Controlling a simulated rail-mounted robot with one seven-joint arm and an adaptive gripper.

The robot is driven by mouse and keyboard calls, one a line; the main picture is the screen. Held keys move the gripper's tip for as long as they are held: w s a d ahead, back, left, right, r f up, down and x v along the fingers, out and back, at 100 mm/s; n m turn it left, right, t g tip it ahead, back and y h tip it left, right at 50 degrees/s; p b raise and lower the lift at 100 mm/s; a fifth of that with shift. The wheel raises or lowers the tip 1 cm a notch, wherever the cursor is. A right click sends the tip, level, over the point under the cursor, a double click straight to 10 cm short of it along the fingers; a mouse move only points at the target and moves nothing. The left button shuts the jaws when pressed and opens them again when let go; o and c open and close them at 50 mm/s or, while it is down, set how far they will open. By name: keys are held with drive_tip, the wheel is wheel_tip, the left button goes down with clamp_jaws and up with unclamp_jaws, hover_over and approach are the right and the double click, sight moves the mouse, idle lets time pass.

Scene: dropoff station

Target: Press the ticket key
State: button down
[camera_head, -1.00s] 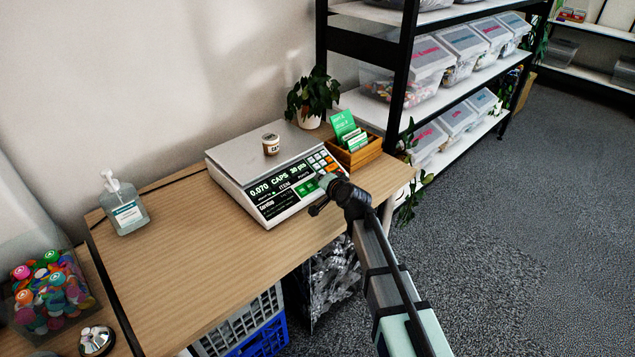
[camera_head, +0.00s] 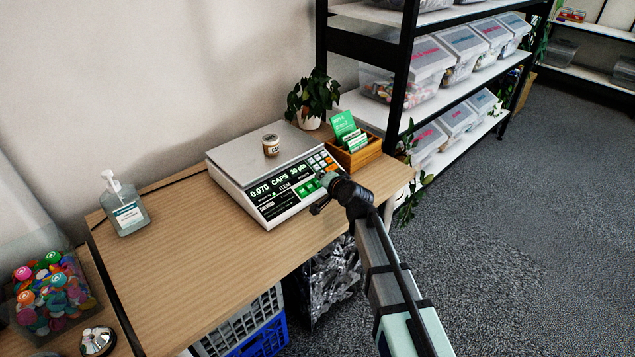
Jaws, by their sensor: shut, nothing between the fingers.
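A white counting scale (camera_head: 228,187) with a grey plate stands on the wooden table. Its lit display (camera_head: 271,193) reads 0.070, CAPS and 30 pcs. My gripper (camera_head: 318,208) is at the scale's front right corner, close to the lower keys. Its fingers are small and dark and look shut and empty. Whether it touches a key I cannot tell. The wrist covers part of the panel's right end.
A wooden box with green cards (camera_head: 358,154) stands right of the scale, a potted plant (camera_head: 313,97) behind it. The table's front left is clear.

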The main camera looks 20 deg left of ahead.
drive_tip(key=shift+r, duration=0.15)
drive_tip(key=r, duration=0.1)
drive_tip(key=d+r+p, duration=0.1)
drive_tip(key=r, duration=0.1)
drive_tip(key=s+d+r+p, duration=0.1)
drive_tip(key=shift+r, duration=0.15)
idle(0.9)
